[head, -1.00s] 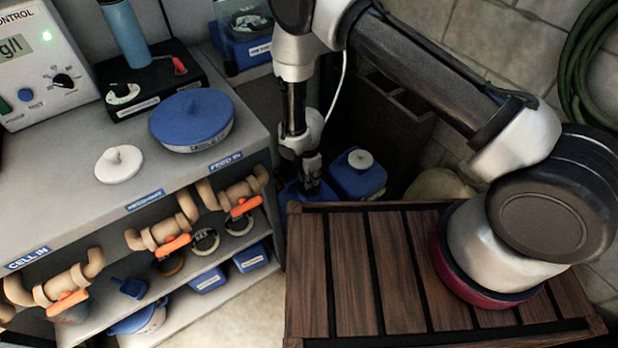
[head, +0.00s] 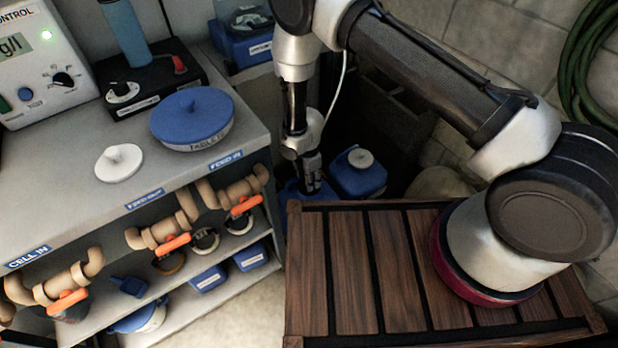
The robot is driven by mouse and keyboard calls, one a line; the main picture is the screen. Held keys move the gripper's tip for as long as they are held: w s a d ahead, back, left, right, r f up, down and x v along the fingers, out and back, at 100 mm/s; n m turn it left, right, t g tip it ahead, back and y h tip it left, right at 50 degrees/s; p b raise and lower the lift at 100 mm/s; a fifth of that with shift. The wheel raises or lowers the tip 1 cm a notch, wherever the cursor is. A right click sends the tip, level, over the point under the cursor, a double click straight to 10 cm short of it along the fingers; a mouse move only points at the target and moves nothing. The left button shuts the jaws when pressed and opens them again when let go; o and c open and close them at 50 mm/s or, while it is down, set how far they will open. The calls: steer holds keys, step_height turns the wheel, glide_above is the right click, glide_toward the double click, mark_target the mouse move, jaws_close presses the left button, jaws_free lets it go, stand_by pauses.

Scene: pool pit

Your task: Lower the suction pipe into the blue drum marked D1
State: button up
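My gripper (head: 312,186) points down behind the slatted wooden platform, at the near side of the gap beside the shelf unit. It is small and dark here, and I cannot tell whether its fingers are open or shut. A blue drum (head: 292,196) lies right under it, mostly hidden by the gripper and the platform edge. A second blue drum (head: 357,181) with a pale cap stands just to the right. No D1 mark is readable on either. I cannot make out the suction pipe; a thin white line (head: 340,85) hangs beside my arm.
The grey shelf unit (head: 60,205) with tan pipes and orange-handled valves (head: 172,242) stands left of the gripper. The wooden platform (head: 345,265) is in front. Another blue container (head: 240,45) stands at the back. A green hose (head: 575,70) hangs at right.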

steer(key=r, duration=1.2)
steer(key=shift+a, duration=0.2)
steer(key=shift+f, duration=0.1)
steer(key=shift+s+d+m, duration=0.2)
steer(key=shift+m, duration=0.2)
steer(key=s+d+r+m+g+h, duration=0.2)
steer(key=s+d+m, duration=0.3)
steer(key=s+d, duration=0.1)
steer(key=s+d+r+m, duration=0.2)
steer(key=d+r+m, duration=0.4)
steer(key=r, duration=0.7)
steer(key=s+d+r+m, duration=0.1)
steer(key=d+r+m, duration=0.3)
steer(key=d+r, duration=0.7)
steer(key=s+d+r+m+t+y, duration=0.1)
steer(key=s+d+r+m+t, duration=0.2)
steer(key=s+d+r, duration=0.3)
steer(key=s+d+r+m+t+y, duration=0.1)
steer(key=s+d+r+m+t, duration=0.2)
steer(key=r, duration=1.1)
steer(key=s+d+m, duration=0.1)
steer(key=s+d, duration=0.1)
steer(key=d, duration=0.1)
steer(key=shift+s+r+m, duration=0.4)
